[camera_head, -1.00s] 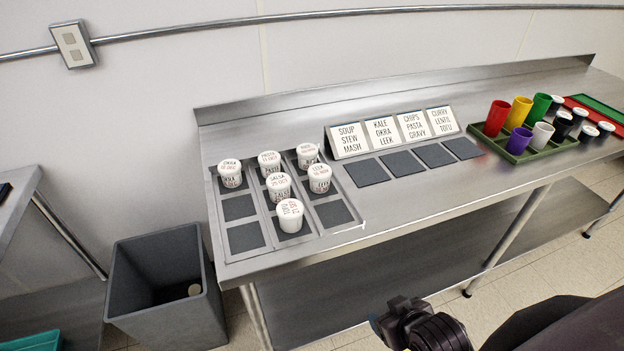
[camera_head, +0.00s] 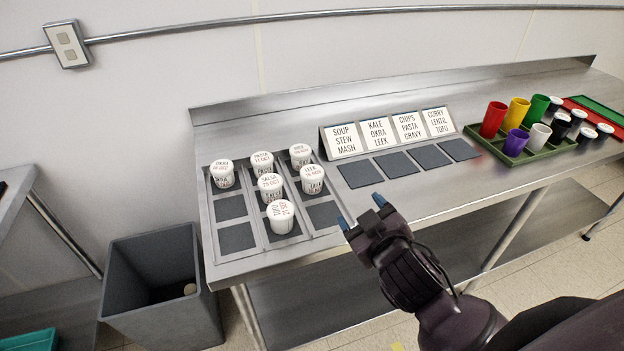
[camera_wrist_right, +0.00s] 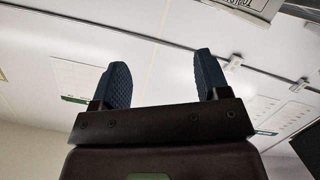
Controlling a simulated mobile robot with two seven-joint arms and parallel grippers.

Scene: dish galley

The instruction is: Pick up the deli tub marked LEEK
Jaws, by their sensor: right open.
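The white deli tub marked LEEK (camera_head: 312,180) stands upright in the right column of the metal tray, in the middle row. Its lid and label face me. My right gripper (camera_head: 362,212) is open and empty, in front of the counter, to the right of and nearer than the LEEK tub, with a clear gap between them. In the right wrist view the two blue fingers (camera_wrist_right: 159,84) stand apart with nothing between them, and the tub is not in that view. My left gripper is not in view.
Several other white tubs stand in the tray (camera_head: 265,255), with one tub (camera_head: 300,155) behind LEEK and the salsa tub (camera_head: 270,187) to its left. Label cards (camera_head: 391,133) and dark mats (camera_head: 402,163) lie to the right. Cups fill a green tray (camera_head: 500,150). A grey bin (camera_head: 160,310) stands below left.

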